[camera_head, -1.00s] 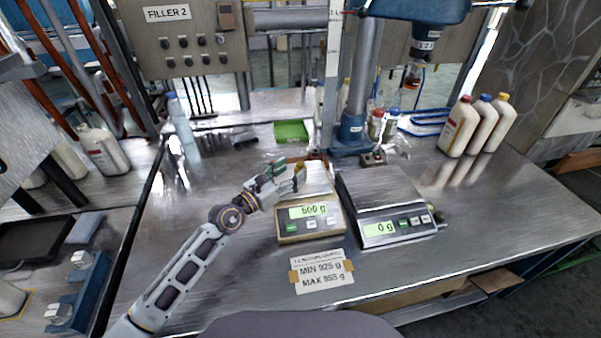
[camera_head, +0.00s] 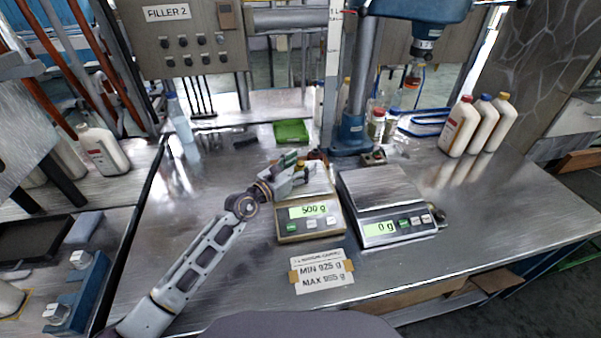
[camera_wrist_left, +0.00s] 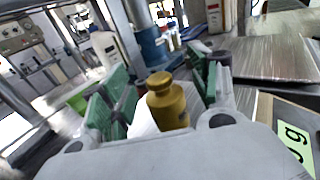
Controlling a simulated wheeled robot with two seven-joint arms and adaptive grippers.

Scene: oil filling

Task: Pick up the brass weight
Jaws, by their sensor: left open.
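The brass weight (camera_wrist_left: 167,105) is a golden knobbed cylinder standing upright on the left scale's plate. In the head view only part of it (camera_head: 299,165) shows behind my left gripper (camera_head: 293,163). The left scale (camera_head: 309,226) reads 500 g. In the left wrist view my left gripper (camera_wrist_left: 158,82) is open, with one green-padded finger on each side of the weight. Gaps show between the pads and the weight, so it is not gripped. My right gripper is not in view.
A second scale (camera_head: 396,228) reading 0 g stands just to the right. A green tray (camera_head: 291,131) lies behind, and a blue-based filler column (camera_head: 352,130) rises behind the scales. Several white bottles (camera_head: 460,126) stand at the right. The table front is mostly clear.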

